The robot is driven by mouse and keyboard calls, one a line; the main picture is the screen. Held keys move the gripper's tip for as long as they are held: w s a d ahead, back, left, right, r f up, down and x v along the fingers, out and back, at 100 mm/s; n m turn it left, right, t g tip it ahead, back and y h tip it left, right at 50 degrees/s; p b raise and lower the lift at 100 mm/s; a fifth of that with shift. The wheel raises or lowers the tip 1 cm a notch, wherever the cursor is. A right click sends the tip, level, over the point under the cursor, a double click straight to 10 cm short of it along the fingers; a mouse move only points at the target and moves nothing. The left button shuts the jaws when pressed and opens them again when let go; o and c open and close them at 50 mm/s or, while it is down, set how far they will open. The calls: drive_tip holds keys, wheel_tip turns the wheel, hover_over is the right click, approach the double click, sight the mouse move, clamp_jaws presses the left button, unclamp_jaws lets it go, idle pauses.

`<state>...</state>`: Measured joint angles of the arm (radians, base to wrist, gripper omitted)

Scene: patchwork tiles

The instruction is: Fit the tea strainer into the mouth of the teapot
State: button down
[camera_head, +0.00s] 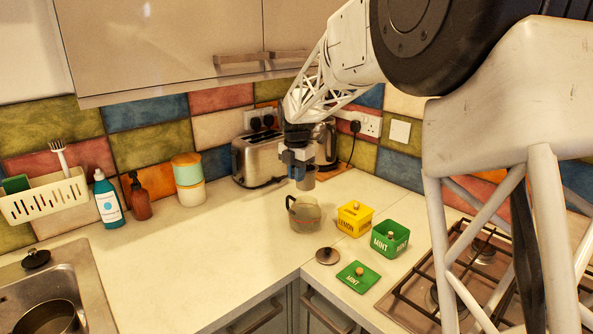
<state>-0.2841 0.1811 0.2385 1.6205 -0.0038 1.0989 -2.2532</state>
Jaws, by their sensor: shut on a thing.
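The teapot (306,217) is a squat see-through pot with a dark handle on its left. It stands on the pale counter with its top uncovered. My gripper (298,171) points down above the teapot, in front of the toaster. It is shut on the tea strainer (306,180), a small grey cup that hangs below the fingers, above the teapot and apart from it. The fingers hide part of the strainer. A dark round lid with a knob (327,256) lies on the counter in front of the teapot.
A yellow lemon box (354,219) and green mint box (390,239) stand right of the teapot; a green lid (358,275) lies in front. The toaster (258,158) and kettle (326,143) are behind. A hob (470,265) is at right. The counter left of the teapot is clear.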

drive_tip(key=shift+f, duration=2.15)
drive_tip(key=shift+f, duration=2.8)
idle(1.0)
drive_tip(key=c, duration=1.1)
unclamp_jaws()
drive_tip(key=shift+o, duration=0.2)
drive_tip(key=shift+r, duration=0.1)
wheel_tip(320, 180, up, 8)
drive_tip(key=shift+f, duration=0.25)
